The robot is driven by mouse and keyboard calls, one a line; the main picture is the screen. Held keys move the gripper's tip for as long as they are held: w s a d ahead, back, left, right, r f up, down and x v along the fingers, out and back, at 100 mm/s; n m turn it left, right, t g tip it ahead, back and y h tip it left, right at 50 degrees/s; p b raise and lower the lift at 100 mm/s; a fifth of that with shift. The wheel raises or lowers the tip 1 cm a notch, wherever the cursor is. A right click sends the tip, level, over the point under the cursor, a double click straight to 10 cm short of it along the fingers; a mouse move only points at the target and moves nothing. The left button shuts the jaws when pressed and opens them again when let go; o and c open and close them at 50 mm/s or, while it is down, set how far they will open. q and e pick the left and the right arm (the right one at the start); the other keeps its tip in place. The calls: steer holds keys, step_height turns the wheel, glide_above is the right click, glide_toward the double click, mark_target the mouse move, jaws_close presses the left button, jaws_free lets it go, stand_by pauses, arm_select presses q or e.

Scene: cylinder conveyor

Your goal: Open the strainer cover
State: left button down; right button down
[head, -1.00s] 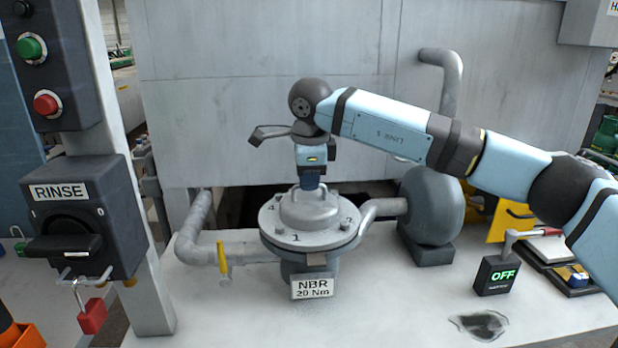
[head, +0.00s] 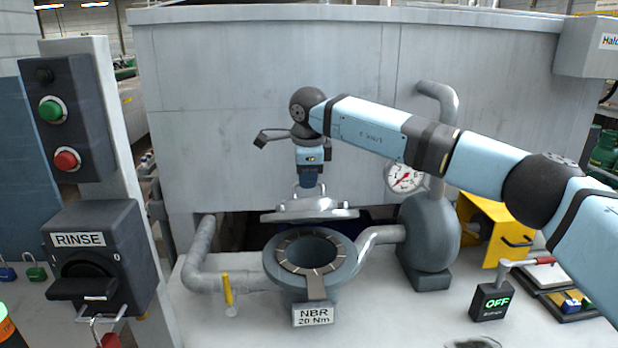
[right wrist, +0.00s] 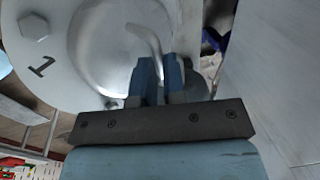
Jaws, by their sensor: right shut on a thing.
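The strainer cover (head: 310,209) is a round grey metal lid with a loop handle. It hangs in the air above the open strainer body (head: 350,262), tilted slightly. My right gripper (head: 308,186) points down and is shut on the cover's handle. In the right wrist view the gripper fingers (right wrist: 160,80) close around the curved handle (right wrist: 148,35), and the cover (right wrist: 60,80) with a bolt head and the number 1 shows beside them. The strainer body's dark round opening is exposed, with a ringed rim. A label reading NBR 20 Nm is on its front. My left gripper is not in view.
A grey pump housing (head: 425,240) and pipes stand right of the strainer, with a pressure gauge (head: 404,178) above. A yellow-handled valve (head: 228,290) is at left. The RINSE switch box (head: 98,258) is at far left.

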steer(key=shift+w+p, duration=0.35)
steer(key=shift+w, duration=0.3)
steer(key=c, duration=1.6)
jaws_free()
steer(key=o, duration=0.4)
steer(key=shift+w+f, duration=0.1)
steer(key=shift+w, duration=0.05)
step_height(320, 180, up, 14)
steer(key=s, duration=0.2)
steer(key=shift+s+f+p, duration=0.2)
steer(key=shift+s+p, duration=0.1)
steer(key=shift+s, duration=0.05)
